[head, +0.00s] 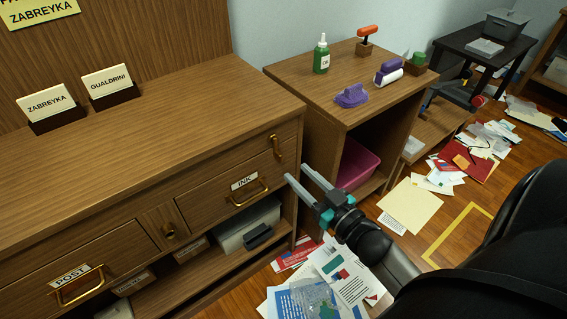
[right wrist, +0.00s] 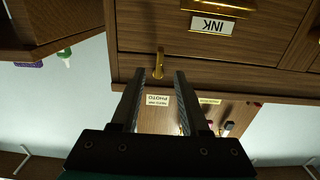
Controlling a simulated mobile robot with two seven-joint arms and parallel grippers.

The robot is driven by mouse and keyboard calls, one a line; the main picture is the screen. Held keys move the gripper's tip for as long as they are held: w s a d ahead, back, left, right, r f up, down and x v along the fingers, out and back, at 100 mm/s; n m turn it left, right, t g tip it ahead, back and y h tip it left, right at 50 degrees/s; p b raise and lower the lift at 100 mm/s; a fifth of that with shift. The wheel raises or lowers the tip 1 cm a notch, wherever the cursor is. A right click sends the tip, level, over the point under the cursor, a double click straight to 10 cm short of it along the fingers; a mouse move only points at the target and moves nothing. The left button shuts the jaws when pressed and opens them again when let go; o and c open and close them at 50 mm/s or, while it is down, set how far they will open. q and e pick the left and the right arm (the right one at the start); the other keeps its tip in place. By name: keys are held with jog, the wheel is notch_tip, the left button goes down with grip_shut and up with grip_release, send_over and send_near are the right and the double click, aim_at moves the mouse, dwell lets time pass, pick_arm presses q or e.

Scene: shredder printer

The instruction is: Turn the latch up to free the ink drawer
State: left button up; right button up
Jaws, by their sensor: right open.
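The ink drawer (head: 221,199) has a white INK label (head: 244,182) and a brass handle (head: 249,194); it looks shut. The brass latch (head: 276,147) is at the drawer's upper right, its long side about vertical. My right gripper (head: 298,174) is open and empty, in front of the cabinet, to the right of and below the latch in the head view. In the right wrist view, which is upside down, the latch (right wrist: 159,62) shows just beyond and between the fingertips (right wrist: 160,75), apparently untouched. My left gripper is out of view.
A POST drawer (head: 110,262) and a small brass knob (head: 169,231) are to the left. A grey printer-like box (head: 247,226) sits on the shelf below. A side cabinet (head: 308,84) with stamps and a green bottle (head: 321,57) stands right. Papers (head: 345,275) litter the floor.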

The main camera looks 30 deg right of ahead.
aim_at(282, 158)
jog(key=w+b, duration=0.1)
jog(key=w, duration=0.4)
jog(key=shift+w+a, duration=0.2)
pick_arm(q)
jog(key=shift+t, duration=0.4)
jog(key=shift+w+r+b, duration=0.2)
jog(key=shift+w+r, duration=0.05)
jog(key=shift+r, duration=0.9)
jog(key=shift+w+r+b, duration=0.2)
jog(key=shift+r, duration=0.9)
pick_arm(e)
jog(key=shift+w, duration=0.75)
grip_shut()
